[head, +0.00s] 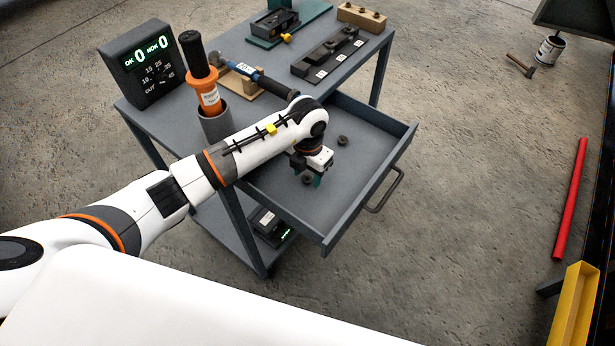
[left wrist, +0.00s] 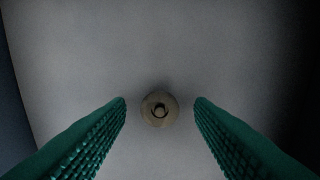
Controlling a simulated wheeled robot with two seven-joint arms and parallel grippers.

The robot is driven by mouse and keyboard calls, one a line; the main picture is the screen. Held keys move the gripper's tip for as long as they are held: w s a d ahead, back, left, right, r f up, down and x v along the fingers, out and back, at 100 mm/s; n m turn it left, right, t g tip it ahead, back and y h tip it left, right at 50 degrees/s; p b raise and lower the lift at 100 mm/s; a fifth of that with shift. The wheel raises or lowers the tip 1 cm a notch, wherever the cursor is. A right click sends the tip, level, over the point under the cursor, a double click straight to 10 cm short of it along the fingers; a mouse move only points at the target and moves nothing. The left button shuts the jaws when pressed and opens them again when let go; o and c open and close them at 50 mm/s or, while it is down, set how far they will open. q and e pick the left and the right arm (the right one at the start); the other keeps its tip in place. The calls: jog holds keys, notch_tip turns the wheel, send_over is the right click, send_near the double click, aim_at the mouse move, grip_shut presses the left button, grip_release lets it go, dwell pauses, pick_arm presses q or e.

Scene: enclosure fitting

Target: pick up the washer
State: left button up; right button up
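A small dark round washer (head: 307,180) lies flat on the floor of the open drawer (head: 290,204). In the left wrist view the washer (left wrist: 160,96) is a brownish ring with a dark centre, midway between the fingertips. A second dark ring-shaped piece (head: 343,140) lies farther back in the drawer. My left gripper (head: 311,177) points down into the drawer, right over the nearer washer. Its green ribbed fingers (left wrist: 160,106) are apart with a gap on both sides of the washer, and they hold nothing. My right gripper is not in view.
The drawer front and handle (head: 385,190) stand out from the grey cart (head: 225,50). On the cart top are a counter display (head: 140,65), an orange tool in a cup (head: 208,95), a blue-handled tool (head: 262,80) and a black block (head: 328,58).

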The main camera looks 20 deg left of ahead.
pick_arm(q)
jog(key=c, duration=0.8)
jog(key=shift+c, duration=0.2)
